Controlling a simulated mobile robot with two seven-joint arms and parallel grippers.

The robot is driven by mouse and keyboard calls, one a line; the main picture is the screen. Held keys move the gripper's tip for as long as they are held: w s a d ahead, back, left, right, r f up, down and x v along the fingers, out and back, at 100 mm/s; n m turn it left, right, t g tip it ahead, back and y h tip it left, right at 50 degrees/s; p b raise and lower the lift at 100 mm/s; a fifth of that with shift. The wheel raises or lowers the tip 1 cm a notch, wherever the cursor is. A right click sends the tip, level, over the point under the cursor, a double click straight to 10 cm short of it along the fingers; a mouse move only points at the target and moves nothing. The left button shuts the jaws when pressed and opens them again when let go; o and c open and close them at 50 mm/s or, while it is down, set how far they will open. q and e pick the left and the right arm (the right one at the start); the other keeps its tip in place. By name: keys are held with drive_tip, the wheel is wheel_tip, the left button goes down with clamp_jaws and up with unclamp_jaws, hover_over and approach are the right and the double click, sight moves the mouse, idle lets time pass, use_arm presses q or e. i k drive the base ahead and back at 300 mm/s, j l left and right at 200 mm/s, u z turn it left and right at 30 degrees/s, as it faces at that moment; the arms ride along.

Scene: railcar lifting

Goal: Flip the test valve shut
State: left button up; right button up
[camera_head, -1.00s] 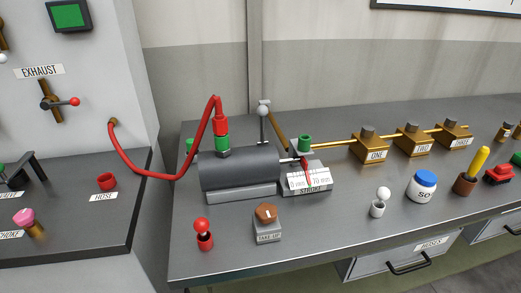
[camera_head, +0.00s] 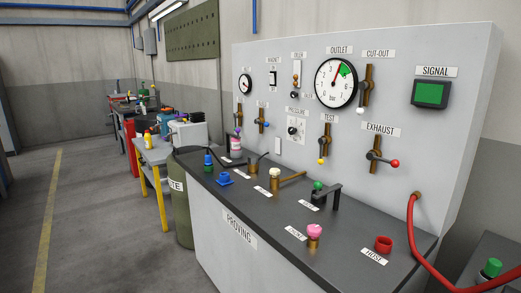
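The test valve (camera_head: 325,138) is a brass fitting on the grey upright panel, under the TEST label (camera_head: 329,118). Its lever points down along the body and ends in a yellow knob (camera_head: 321,161). Neither of my grippers is in view. Nothing covers the valve.
The exhaust valve (camera_head: 375,155), lever and red knob pointing right, is right of the test valve. The cut-out valve (camera_head: 367,82) and outlet gauge (camera_head: 336,83) are above. A green signal screen (camera_head: 430,94) is at upper right. Brass fittings and a pink knob (camera_head: 314,230) stand on the dark bench (camera_head: 335,260).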

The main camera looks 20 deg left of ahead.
sight(321, 141)
drive_tip(key=u, duration=0.15)
drive_tip(key=i+j, duration=0.25)
drive_tip(key=i+j+z, duration=0.1)
drive_tip(key=i+j, duration=0.15)
drive_tip(key=j, duration=0.2)
drive_tip(key=i+j, duration=0.25)
drive_tip(key=j, duration=0.15)
drive_tip(key=i+j, duration=0.25)
drive_tip(key=i+j+z, duration=0.1)
drive_tip(key=i+j, duration=0.15)
drive_tip(key=j, duration=0.25)
drive_tip(key=i+j, duration=0.2)
drive_tip(key=j, duration=0.2)
drive_tip(key=i+j+z, duration=0.1)
drive_tip(key=i+j, duration=0.15)
drive_tip(key=j, duration=0.15)
